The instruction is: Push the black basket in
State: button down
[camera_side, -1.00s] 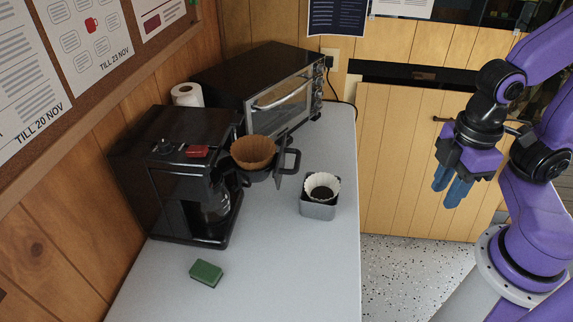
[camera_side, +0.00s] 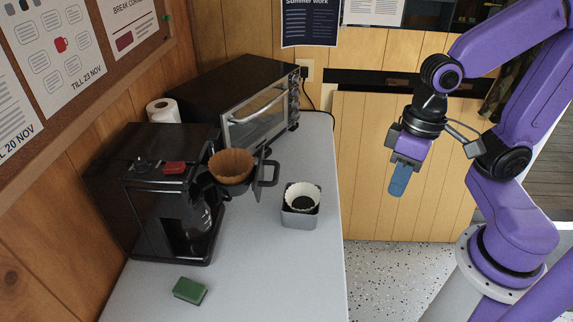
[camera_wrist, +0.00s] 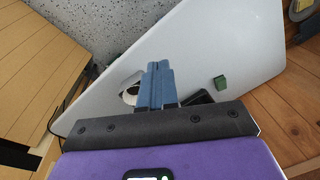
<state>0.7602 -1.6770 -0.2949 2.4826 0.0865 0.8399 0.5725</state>
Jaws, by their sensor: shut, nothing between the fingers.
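The black basket (camera_side: 268,172) sticks out from the front of the black coffee maker (camera_side: 150,190), with its looped handle pointing right. A brown paper filter (camera_side: 231,167) sits in it. My gripper (camera_side: 398,182) is shut and empty, pointing down in the air right of the counter, well apart from the basket. In the wrist view its blue fingers (camera_wrist: 158,85) are together. A dark shape right of the fingers there may be part of the coffee maker or basket; most of it is hidden.
A grey tin (camera_side: 300,217) with white filters stands on the counter (camera_side: 260,270) between basket and gripper. A green sponge (camera_side: 189,290) lies at the front. A toaster oven (camera_side: 225,95) and a paper roll (camera_side: 163,111) stand behind. The counter's front right is clear.

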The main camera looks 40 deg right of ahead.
jog(key=w+a+r+m+t+y, duration=0.1)
jog(key=w+m+t, duration=0.1)
jog(key=w+m, duration=0.95)
jog(key=w+r+m+t+y, duration=0.15)
jog(key=w+m, duration=0.25)
jog(key=m, duration=1.5)
jog(key=w+a+f, duration=0.6)
jog(key=f, duration=0.2)
jog(key=w+a, duration=1)
